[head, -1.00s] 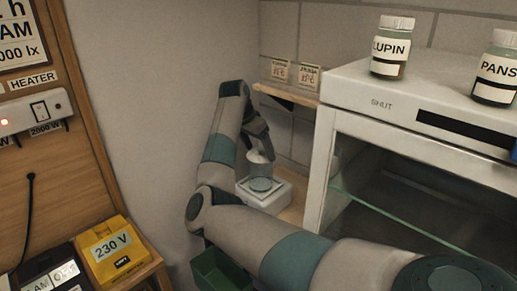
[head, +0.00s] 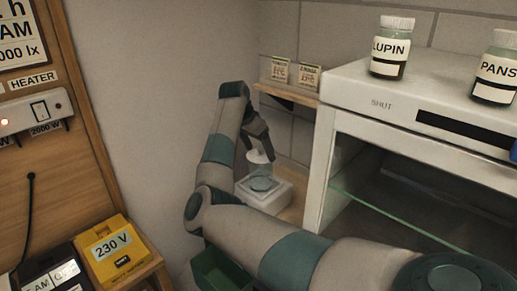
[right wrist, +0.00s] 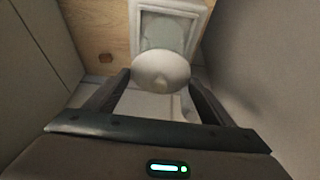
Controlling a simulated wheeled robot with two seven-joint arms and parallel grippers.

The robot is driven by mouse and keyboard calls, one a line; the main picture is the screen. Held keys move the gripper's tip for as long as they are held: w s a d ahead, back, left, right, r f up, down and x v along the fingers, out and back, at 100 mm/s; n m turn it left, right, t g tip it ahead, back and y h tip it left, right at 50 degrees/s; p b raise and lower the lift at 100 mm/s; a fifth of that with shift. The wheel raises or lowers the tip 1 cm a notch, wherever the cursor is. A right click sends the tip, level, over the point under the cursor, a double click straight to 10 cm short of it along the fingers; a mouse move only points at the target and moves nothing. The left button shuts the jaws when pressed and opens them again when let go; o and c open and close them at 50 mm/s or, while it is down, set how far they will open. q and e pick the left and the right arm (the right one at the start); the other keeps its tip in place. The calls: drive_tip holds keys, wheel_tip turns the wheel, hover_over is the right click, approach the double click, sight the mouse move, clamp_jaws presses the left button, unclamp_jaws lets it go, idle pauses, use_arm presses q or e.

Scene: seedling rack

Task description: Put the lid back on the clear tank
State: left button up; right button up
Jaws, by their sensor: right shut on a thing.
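The clear tank (head: 262,173) stands on a white square base (head: 279,199) on the wooden shelf behind my arm. The white round lid (head: 257,157) is at the tank's top in the head view. My right gripper (head: 260,152) points down and is shut on the lid. In the right wrist view the lid (right wrist: 160,69) shows between the fingers of my right gripper (right wrist: 160,78), overlapping the near part of the tank (right wrist: 163,34). I cannot tell whether the lid touches the rim. My left gripper is not in view.
A white cabinet (head: 330,130) with a glass shelf stands close on the right, with labelled jars (head: 391,48) on top. Seed packets (head: 307,75) stand on a small ledge behind. A green bin (head: 217,270) is below my arm. A grey wall is on the left.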

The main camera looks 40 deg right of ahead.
idle(0.3)
drive_tip(key=o, duration=1.3)
drive_tip(key=shift+c, duration=0.2)
drive_tip(key=shift+r, duration=0.1)
drive_tip(key=shift+r+p, duration=2.05)
drive_tip(key=shift+r, duration=1.4)
clamp_jaws()
drive_tip(key=shift+f+b, duration=1.15)
drive_tip(key=shift+f, duration=1.1)
